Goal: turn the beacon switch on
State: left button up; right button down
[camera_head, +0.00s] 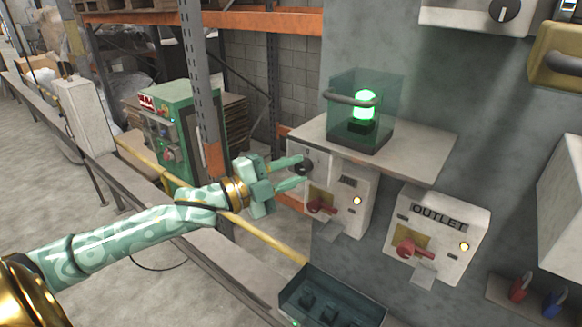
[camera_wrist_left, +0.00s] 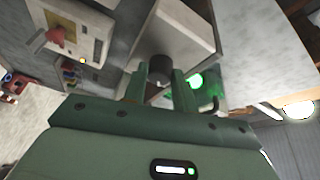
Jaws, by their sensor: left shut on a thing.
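The beacon (camera_head: 365,104) is a green lamp that glows brightly inside a clear green-tinted box on a shelf, and its glow also shows in the left wrist view (camera_wrist_left: 196,81). A round dark knob (camera_head: 304,165) sits on the side of a pale box under that shelf; I take it for the beacon switch. In the left wrist view the knob (camera_wrist_left: 160,67) is between the two fingertips. My left gripper (camera_head: 302,172) is shut on the knob, and its fingers partly hide it. My right gripper is out of view.
Two control boxes with red handles stand close by, one beside the knob (camera_head: 345,200) and one labelled OUTLET (camera_head: 437,235). The shelf (camera_head: 425,150) overhangs the knob. A dark tray (camera_head: 285,300) is below. A green machine (camera_head: 170,130) stands behind my left arm.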

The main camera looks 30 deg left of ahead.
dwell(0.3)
pick_arm(q)
jog(key=o, duration=1)
jog(key=shift+c, duration=0.2)
jog(key=shift+s, duration=0.1)
jog(key=shift+s+a+f, duration=0.15)
jog(key=shift+s, duration=0.05)
jog(key=r+v, duration=0.1)
jog(key=v, duration=1.4)
jog(key=shift+s+a+f+b, duration=0.2)
jog(key=shift+s+f+b, duration=0.1)
jog(key=shift+b, duration=0.1)
